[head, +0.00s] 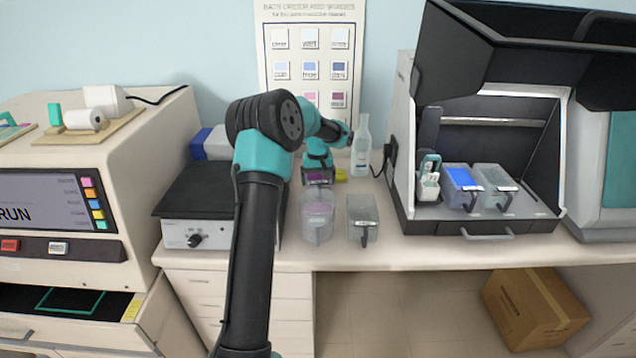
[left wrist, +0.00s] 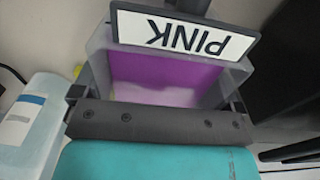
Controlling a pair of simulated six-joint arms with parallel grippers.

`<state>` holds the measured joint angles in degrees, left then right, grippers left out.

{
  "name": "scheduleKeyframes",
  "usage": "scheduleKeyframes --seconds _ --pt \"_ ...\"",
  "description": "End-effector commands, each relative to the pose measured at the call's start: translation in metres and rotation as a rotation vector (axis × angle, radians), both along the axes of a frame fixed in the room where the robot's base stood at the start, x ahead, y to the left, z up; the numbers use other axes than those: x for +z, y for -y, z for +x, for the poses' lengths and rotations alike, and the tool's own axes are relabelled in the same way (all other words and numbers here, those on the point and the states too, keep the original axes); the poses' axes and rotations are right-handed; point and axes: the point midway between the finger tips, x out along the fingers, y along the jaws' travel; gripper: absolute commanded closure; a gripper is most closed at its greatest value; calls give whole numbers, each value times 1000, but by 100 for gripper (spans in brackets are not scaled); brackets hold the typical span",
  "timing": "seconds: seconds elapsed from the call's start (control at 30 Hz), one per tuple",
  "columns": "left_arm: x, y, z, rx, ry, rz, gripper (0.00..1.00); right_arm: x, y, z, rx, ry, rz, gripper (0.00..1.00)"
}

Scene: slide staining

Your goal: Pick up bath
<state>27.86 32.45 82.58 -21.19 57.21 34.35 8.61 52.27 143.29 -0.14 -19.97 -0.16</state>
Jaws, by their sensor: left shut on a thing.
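The bath in my left gripper is a clear box with purple liquid (left wrist: 165,75) and a white PINK label (left wrist: 187,33) on its far side in the left wrist view. The fingers of my left gripper (left wrist: 157,100) are shut on it, one at each side. In the head view the arm reaches over the bench, and the purple of the held bath (head: 318,178) shows at the gripper. Its lower part is hard to make out behind a pale, pink-tinted bath (head: 318,215). I cannot tell whether it touches the bench. My right gripper is not in view.
A clear bath (head: 362,220) stands to the right. A bottle (head: 361,150) stands behind it, and also shows in the wrist view (left wrist: 25,120). A black-topped device (head: 205,190) is on the left. The open hood (head: 470,225) holds a blue bath (head: 462,185) and a clear one (head: 495,185).

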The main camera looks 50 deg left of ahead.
Motion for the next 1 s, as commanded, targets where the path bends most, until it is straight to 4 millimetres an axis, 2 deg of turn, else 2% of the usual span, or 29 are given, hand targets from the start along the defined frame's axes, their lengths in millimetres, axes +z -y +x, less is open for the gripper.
scheduleKeyframes --seconds 0.3,0.5,0.7,1.0 --pt "54 0 1 0 7 3 58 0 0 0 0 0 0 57" --pt "80 -1 1 0 4 2 58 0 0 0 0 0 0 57" --pt "90 0 0 0 3 1 58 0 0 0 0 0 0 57" --pt "90 0 0 0 3 1 58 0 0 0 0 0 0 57"
